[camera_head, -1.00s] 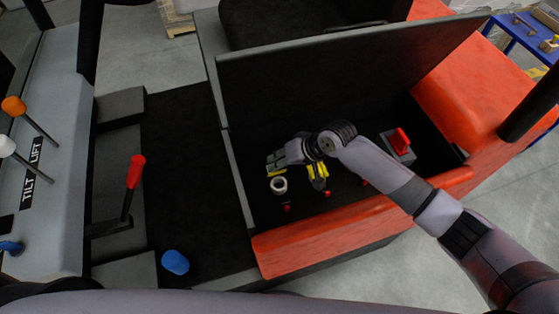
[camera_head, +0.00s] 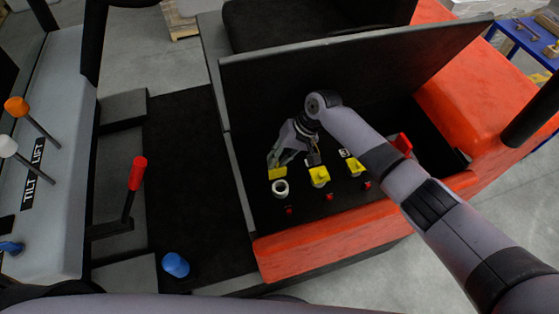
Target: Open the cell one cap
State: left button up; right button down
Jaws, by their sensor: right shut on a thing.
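The leftmost cell in the open battery compartment shows a white round filler opening (camera_head: 280,188). Its yellow cap (camera_head: 277,173) stands tilted up behind the opening, clear of it. My right gripper (camera_head: 280,162) reaches in from above and behind and is shut on that yellow cap; the fingers partly hide its upper edge. To the right, a second yellow cap (camera_head: 319,177) and a third yellow cap (camera_head: 355,167) sit down over their cells. A label with a 3 shows behind the third one. My left gripper is not in view.
The raised black lid (camera_head: 340,75) stands behind the compartment. The orange-red front wall (camera_head: 330,240) borders it. Small red plugs (camera_head: 289,211) sit in front of the cells. A red connector (camera_head: 402,143) is at the right. A blue cylinder (camera_head: 175,264) stands on the floor plate, left.

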jog(key=shift+w+r, duration=0.1)
jog(key=c, duration=1.5)
grip_release()
jog(key=shift+o, duration=0.2)
jog(key=w+d+r, duration=0.1)
jog(key=d, duration=0.5)
jog(key=w+d+r, duration=0.1)
jog(key=w+d, duration=0.1)
jog(key=d, duration=0.5)
jog(key=shift+r, duration=0.3)
jog(key=shift+w, duration=0.1)
jog(key=shift+c, duration=0.4)
